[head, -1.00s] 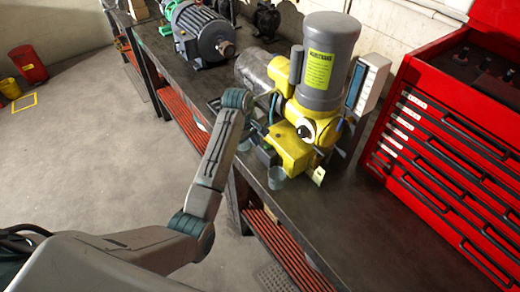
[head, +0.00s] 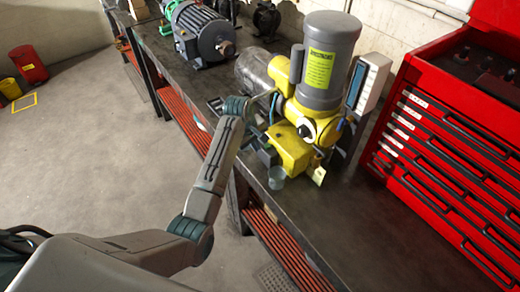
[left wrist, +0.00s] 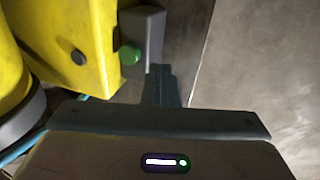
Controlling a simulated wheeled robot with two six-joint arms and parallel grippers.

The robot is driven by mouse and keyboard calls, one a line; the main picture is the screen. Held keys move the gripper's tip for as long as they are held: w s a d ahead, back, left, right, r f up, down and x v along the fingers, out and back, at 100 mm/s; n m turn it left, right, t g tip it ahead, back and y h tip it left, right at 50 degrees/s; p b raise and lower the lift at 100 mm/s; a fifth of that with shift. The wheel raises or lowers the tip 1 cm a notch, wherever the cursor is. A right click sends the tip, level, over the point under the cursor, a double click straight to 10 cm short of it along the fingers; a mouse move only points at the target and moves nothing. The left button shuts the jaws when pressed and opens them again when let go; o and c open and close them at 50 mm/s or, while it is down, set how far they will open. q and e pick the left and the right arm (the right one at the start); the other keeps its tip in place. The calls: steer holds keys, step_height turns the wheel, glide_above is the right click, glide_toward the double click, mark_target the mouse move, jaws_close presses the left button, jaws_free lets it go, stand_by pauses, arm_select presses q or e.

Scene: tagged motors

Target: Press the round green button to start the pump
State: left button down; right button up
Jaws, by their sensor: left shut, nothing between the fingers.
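The round green button (left wrist: 130,54) sits on a small grey box (left wrist: 148,36) beside a yellow housing in the left wrist view. The yellow pump (head: 292,150) with its upright grey motor (head: 325,60) stands on the dark bench in the head view, where I cannot make out the button. My left gripper (left wrist: 161,76) is shut and empty. Its fingertips appear just below and right of the button in the wrist view; whether they touch the box is unclear. In the head view my left gripper (head: 268,154) is small and partly hidden at the pump's near left side. My right gripper is not in view.
A red tool chest (head: 450,150) stands right of the pump. A grey-blue electric motor (head: 202,38) sits further back on the bench (head: 345,235). A small grey cup-like part (head: 277,178) is close to the gripper. The bench front is clear.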

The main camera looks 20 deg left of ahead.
arm_select(q)
steer(key=shift+f, duration=0.8)
steer(key=shift+r, duration=0.15)
steer(key=shift+r, duration=2.1)
steer(key=shift+d, duration=0.2)
steer(key=shift+w+d, duration=0.1)
steer(key=shift+d, duration=0.55)
